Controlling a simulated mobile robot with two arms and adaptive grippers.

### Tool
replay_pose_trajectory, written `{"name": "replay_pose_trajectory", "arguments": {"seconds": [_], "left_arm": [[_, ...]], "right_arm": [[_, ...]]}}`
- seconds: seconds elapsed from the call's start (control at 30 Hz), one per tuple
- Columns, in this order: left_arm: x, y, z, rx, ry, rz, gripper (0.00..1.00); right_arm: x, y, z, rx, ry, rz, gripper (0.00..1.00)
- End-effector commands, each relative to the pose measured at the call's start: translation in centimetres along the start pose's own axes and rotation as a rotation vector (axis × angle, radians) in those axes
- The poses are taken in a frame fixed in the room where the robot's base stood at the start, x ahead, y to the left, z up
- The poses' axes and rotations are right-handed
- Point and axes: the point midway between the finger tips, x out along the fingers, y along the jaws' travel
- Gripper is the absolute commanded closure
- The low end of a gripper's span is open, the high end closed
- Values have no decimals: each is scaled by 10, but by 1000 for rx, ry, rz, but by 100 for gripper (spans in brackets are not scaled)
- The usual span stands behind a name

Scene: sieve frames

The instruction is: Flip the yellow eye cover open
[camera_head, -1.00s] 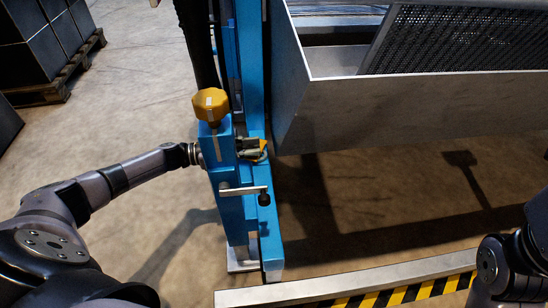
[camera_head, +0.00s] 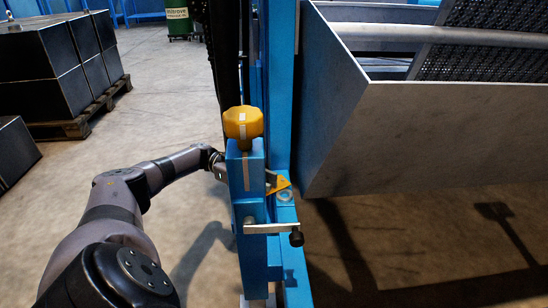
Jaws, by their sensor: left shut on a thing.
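The yellow eye cover (camera_head: 279,184) is a small flap on the blue frame, just right of the blue post (camera_head: 247,195). It appears tilted up, and a pale round eye (camera_head: 285,196) shows just below it. My left arm comes in from the left and passes behind the post. My left gripper (camera_head: 270,179) is mostly hidden by the post; its tips are at the cover and shut on it. My right gripper is out of view.
A yellow knob (camera_head: 243,124) tops the post, and a metal lever with a black end (camera_head: 272,229) sticks out below the cover. A large metal trough (camera_head: 420,140) hangs to the right. Black boxes (camera_head: 55,60) stand on a pallet at the left.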

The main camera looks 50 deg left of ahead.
Motion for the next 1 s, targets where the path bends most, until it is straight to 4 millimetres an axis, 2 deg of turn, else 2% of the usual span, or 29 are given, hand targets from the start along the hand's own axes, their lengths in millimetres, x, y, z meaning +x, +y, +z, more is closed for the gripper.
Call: {"name": "replay_pose_trajectory", "arguments": {"seconds": [0.43,0.47,0.5,0.77,1.0], "left_arm": [[-2,2,1,-2,-2,8,100],[-2,2,1,-2,-2,8,82],[-2,2,1,-2,-2,8,79],[-2,1,0,-1,-1,7,62],[-2,1,0,0,0,7,62]], "right_arm": [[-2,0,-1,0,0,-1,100],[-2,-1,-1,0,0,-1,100],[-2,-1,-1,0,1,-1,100],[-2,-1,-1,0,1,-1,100],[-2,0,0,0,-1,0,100]]}}
